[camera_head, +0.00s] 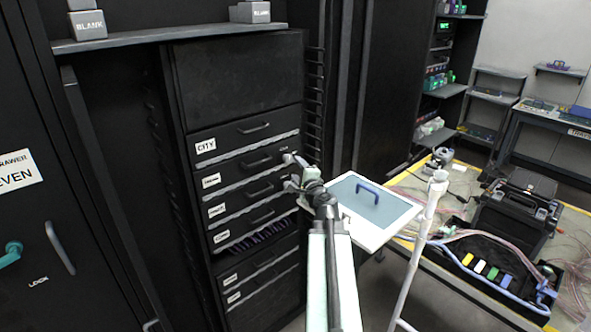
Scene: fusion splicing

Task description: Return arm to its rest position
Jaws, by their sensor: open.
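My gripper (291,173) is at the end of my arm, which reaches up from the bottom middle of the head view. Its two fingertips are spread apart and nothing shows between them. It is in front of the black drawer cabinet, near the labelled drawers (262,163). I cannot tell whether it touches a drawer handle. One lower drawer (259,241) looks a little open, with dark contents showing.
A white tray with a grey-blue top (392,207) and a blue handle (367,192) is just right of my gripper. A white pole (421,240) stands beside it. A workbench (468,282) with a black case (515,213) and cables is at right.

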